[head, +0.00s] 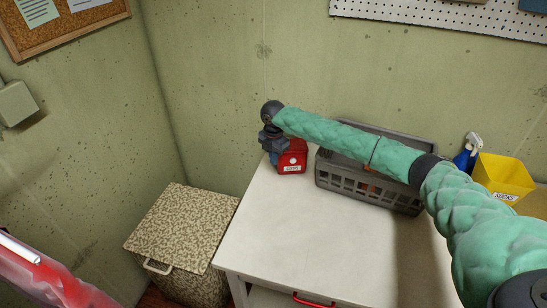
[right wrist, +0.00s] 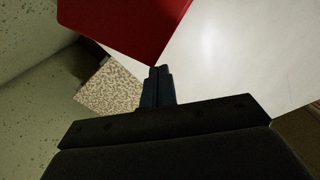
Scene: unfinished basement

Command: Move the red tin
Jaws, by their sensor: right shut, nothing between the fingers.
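The red tin (head: 292,158) stands upright on the white cabinet top near its back left corner, with a pale label on its front. In the right wrist view the red tin (right wrist: 125,25) fills the top left, just beyond the fingertips. My right gripper (head: 272,155) is beside the tin's left side, pointing down, partly in front of the tin. In the right wrist view my right gripper (right wrist: 158,72) has its fingers together with nothing between them. I cannot tell if the fingers touch the tin. My left gripper is not in view.
A grey basket (head: 370,190) stands right of the tin, under my right arm. A blue spray bottle (head: 464,158) and a yellow bin (head: 503,176) are further right. A speckled hamper (head: 185,225) stands left of the cabinet (head: 270,240). The front of the top is clear.

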